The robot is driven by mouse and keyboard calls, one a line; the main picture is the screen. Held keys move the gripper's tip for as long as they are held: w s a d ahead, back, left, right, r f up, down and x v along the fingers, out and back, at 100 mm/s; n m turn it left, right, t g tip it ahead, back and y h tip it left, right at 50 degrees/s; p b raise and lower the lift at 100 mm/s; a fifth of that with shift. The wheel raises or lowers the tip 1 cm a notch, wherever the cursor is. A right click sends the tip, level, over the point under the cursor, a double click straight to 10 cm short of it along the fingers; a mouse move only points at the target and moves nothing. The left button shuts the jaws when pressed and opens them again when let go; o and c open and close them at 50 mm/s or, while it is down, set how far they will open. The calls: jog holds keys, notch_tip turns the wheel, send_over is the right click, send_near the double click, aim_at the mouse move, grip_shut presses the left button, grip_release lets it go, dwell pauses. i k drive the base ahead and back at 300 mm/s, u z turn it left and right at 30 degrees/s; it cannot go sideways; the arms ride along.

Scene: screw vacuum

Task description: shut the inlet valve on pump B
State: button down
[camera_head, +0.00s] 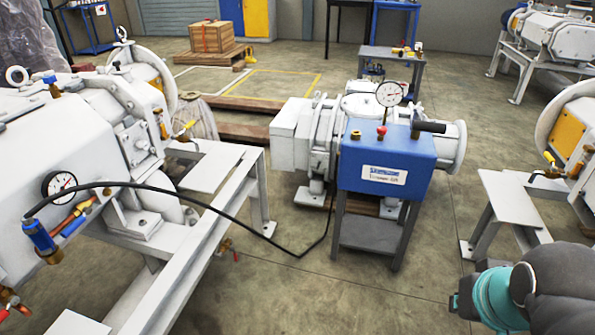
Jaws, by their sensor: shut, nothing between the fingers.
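No label reading pump B is legible, so I cannot tell which machine it is. A white pump (60,135) on a white frame fills the left. It has a yellow-handled valve (185,130) and, low at the left edge, red-handled fittings (10,300). Another pump (575,135) is cut off at the right edge, with a yellow-handled valve (550,160). A third pump (318,135) stands mid-picture behind a blue box with a red knob (381,131) and a dark handle (428,127). My gripper is not in view; only part of my teal and grey arm shows at bottom right.
The blue box (400,160) on a grey stand carries a gauge (389,93). A black hose (200,200) runs from the left pump and sags to the floor near this stand. Bare floor (330,300) lies in front. A wooden crate (210,37) sits far back.

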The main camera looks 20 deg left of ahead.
aim_at(65, 233)
jog(key=u, duration=1.35)
jog(key=i, duration=0.4)
jog(key=u, duration=1.05)
